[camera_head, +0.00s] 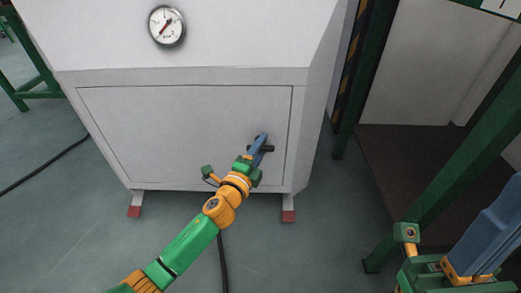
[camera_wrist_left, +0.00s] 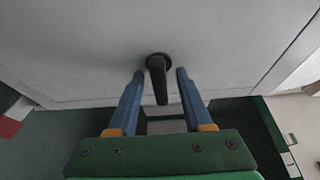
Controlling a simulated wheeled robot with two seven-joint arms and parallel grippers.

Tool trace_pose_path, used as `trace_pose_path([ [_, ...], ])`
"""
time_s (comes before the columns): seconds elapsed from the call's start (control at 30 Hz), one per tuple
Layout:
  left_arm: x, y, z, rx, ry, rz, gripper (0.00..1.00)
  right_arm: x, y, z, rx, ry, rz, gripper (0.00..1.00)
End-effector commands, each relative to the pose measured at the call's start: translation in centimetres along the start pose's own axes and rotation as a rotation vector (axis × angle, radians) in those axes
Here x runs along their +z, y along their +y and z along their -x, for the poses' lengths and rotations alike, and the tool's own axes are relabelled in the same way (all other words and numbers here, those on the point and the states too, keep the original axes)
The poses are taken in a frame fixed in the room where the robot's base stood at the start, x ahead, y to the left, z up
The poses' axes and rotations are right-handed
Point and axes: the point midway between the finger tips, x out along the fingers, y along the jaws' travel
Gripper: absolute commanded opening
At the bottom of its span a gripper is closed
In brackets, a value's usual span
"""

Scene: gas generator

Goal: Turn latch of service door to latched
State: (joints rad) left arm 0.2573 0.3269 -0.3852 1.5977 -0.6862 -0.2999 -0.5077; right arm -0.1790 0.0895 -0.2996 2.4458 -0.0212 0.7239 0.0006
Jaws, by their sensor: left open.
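The service door (camera_head: 170,125) is a flat grey-white panel, closed in the front of the white cabinet. Its latch (camera_head: 269,149) is a small black handle near the door's right edge, partly hidden by my left gripper in the head view. In the left wrist view the latch (camera_wrist_left: 158,80) is a round black base with a lever pointing down in the picture. My left gripper (camera_wrist_left: 159,73) is open, with one blue finger on each side of the lever and a gap visible on both sides. My right gripper (camera_head: 488,232) is at the lower right, away from the door.
A round gauge (camera_head: 167,26) sits on the cabinet above the door. Green frame posts (camera_head: 440,175) stand to the right. A black cable (camera_head: 45,165) lies on the floor at left. The floor in front of the cabinet is mostly clear.

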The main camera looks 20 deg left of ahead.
Motion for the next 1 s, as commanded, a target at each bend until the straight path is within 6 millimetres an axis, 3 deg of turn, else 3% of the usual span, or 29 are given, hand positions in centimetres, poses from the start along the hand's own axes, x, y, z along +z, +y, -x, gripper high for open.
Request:
trace_pose_path([
  [0.1, -0.01, 0.01, 0.02, 0.001, 0.0, 0.001, 0.5, 0.0, 0.0, -0.02, 0.0, 0.0, 0.0, 0.0],
  [0.3, 0.0, 0.04, 0.04, 0.001, 0.0, 0.001, 0.0, 0.01, -0.01, -0.02, 0.0, 0.0, 0.0, 0.0],
  [1.0, -0.01, 0.1, 0.06, 0.002, 0.0, 0.002, 0.0, 0.06, 0.0, 0.01, 0.0, -0.002, 0.001, 0.0],
])
